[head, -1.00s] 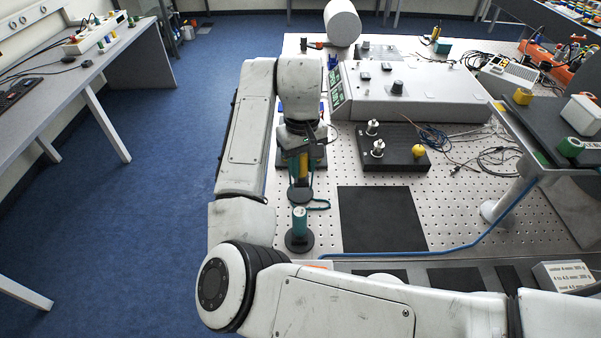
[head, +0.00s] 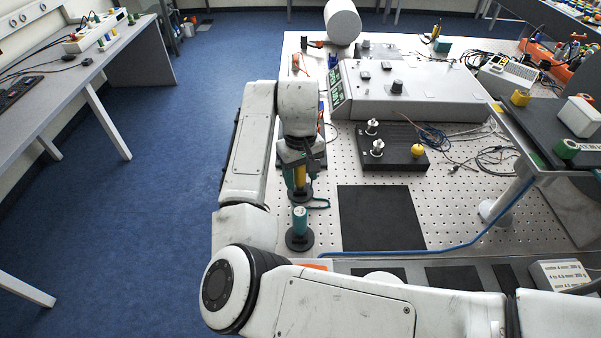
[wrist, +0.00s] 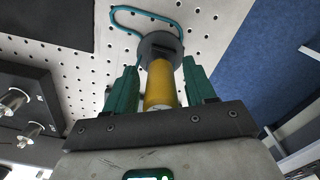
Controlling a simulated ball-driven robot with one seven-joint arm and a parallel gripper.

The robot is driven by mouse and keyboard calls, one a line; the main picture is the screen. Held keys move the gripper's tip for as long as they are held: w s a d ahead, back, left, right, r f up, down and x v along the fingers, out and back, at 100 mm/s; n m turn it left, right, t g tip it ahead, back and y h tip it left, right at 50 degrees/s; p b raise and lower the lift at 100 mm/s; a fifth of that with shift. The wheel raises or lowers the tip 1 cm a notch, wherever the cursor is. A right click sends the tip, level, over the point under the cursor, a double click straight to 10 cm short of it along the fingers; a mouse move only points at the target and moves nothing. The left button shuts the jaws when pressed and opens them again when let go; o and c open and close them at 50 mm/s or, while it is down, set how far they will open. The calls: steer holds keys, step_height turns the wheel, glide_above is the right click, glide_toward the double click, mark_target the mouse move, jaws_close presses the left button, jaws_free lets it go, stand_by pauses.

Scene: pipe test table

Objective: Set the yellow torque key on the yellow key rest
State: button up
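The yellow torque key (head: 300,176) shows as an upright yellow cylinder between the teal fingers of my gripper (head: 298,181). In the wrist view the yellow key (wrist: 161,85) lies between both fingers (wrist: 160,68), with a narrow gap visible on each side, so the gripper looks open around it. At its far end is a dark round base (wrist: 160,43), apparently the key rest; it also shows below my gripper in the head view (head: 300,196). I see no yellow marking on this base. The exact contact between key and base is hidden.
A teal key (head: 299,220) stands on a dark round base close in front. A teal loop (wrist: 125,12) lies beside the dark base. A black block with metal fittings and a yellow knob (head: 417,151) is to the right. The black mat (head: 380,218) is bare.

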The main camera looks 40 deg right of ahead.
step_height(320, 180, up, 12)
steer(key=shift+w+r+b, duration=0.1)
steer(key=shift+r+b, duration=0.05)
steer(key=shift+b, duration=0.35)
stand_by(0.8)
